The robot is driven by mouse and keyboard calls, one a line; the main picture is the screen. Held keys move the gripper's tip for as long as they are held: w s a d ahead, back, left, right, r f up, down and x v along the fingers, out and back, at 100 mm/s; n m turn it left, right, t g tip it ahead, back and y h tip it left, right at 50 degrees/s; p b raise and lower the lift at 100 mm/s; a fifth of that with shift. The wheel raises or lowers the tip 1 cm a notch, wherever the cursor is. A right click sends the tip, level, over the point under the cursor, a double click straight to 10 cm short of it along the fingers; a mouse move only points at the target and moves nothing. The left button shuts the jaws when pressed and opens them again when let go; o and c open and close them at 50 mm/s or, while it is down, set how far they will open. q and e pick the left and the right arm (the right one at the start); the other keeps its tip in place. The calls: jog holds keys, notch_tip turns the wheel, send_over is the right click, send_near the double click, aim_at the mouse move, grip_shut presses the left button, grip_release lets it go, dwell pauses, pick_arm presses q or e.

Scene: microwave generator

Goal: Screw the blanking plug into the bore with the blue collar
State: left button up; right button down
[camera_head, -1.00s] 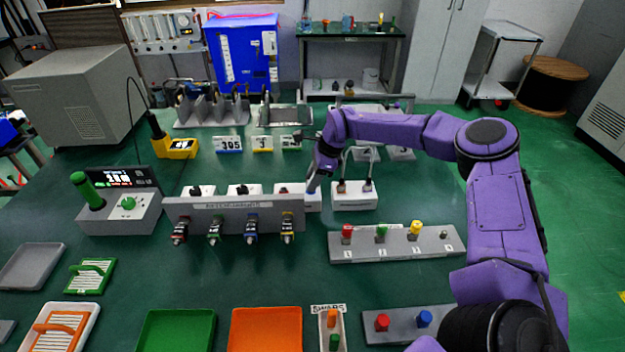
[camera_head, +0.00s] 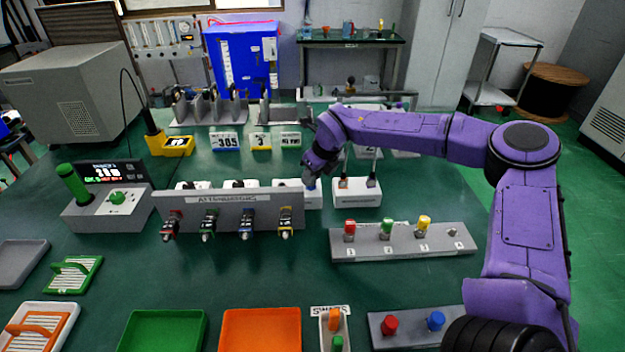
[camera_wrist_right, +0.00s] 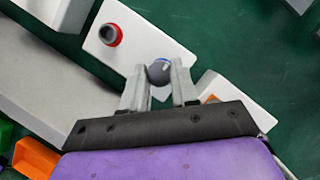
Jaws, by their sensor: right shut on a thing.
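My right gripper (camera_head: 309,181) is low over a white block (camera_head: 313,201), just behind the right end of the grey upright panel. In the right wrist view the right gripper (camera_wrist_right: 159,88) has its two fingers shut on a dark round plug (camera_wrist_right: 159,74). A blue collar (camera_wrist_right: 161,60) shows as a thin arc at the plug's far edge. The plug appears to be at that collar, but how deep it sits is hidden. A second bore with a red collar (camera_wrist_right: 110,34) is on the same white block (camera_wrist_right: 135,42). My left gripper is not in view.
The grey panel (camera_head: 232,211) with several coloured connectors stands close in front of the block. Another white block (camera_head: 356,194) with cables is to the right. A grey rack (camera_head: 403,243) holds red, green and yellow knobs. Green table (camera_head: 260,280) is bare before the panel.

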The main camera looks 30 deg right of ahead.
jog(key=m+h+b, duration=0.1)
jog(key=m, duration=0.1)
jog(key=m+h+b, duration=0.1)
jog(key=m+b, duration=0.1)
jog(key=m, duration=0.1)
jog(key=shift+w+a+m, duration=0.1)
jog(key=shift+a+m, duration=0.05)
jog(key=shift+m, duration=0.15)
jog(key=m+h+b, duration=0.1)
jog(key=m, duration=0.1)
jog(key=m+b, duration=0.2)
jog(key=shift+a+m+g+h, duration=0.1)
jog(key=shift+m+g+h, duration=0.2)
jog(key=shift+h, duration=0.1)
jog(key=m+g+h+b, duration=0.1)
jog(key=m+b, duration=0.1)
jog(key=m, duration=0.2)
jog(key=shift+w+a, duration=0.1)
jog(key=shift+w, duration=0.1)
jog(key=m+g, duration=0.1)
jog(key=m, duration=0.1)
jog(key=m+g+b, duration=0.1)
jog(key=m, duration=0.2)
jog(key=shift+r+h, duration=0.1)
jog(key=shift+h, duration=0.3)
jog(key=shift+m+b, duration=0.3)
jog(key=c, duration=0.8)
grip_release()
jog(key=shift+c, duration=0.2)
